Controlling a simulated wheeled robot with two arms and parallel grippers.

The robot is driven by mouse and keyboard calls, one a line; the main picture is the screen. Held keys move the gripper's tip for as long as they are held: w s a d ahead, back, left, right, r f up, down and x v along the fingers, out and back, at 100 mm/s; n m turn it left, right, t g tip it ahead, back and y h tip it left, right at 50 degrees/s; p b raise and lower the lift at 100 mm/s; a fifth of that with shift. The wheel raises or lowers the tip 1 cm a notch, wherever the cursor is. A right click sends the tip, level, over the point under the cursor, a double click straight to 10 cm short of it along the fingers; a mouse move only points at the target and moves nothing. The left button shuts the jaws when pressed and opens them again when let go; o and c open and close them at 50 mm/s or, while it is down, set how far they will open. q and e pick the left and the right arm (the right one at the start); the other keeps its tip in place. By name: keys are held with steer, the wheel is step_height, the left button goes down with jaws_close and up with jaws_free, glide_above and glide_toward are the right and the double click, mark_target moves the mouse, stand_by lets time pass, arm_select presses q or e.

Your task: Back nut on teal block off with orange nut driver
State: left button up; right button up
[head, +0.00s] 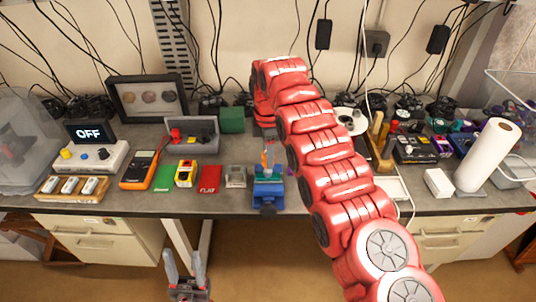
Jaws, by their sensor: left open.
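A blue vise (268,192) stands at the front edge of the bench, with a small teal-blue piece (267,172) at its top that may be the teal block. A small upright orange thing (264,160), perhaps the orange nut driver, shows just above it. The nut is too small to make out. My right arm reaches over the bench and bends down behind the vise; its gripper (270,146) is small and partly hidden just above the vise, and its jaw state is unclear. My left gripper (185,264) is open and empty, low in front of the bench.
On the right are a white box (438,183) and a paper roll (487,155).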

jaws_close()
steer(key=shift+r+n+p, duration=0.15)
steer(key=shift+n+p, duration=0.25)
steer(key=shift+p, duration=0.05)
steer(key=n+p, duration=0.2)
steer(key=n, duration=0.1)
steer(key=shift+n, duration=0.4)
steer(key=n+p, duration=0.1)
steer(key=n, duration=0.1)
steer(key=shift+n, duration=0.3)
steer(key=n, duration=0.5)
steer(key=o, duration=0.5)
jaws_free()
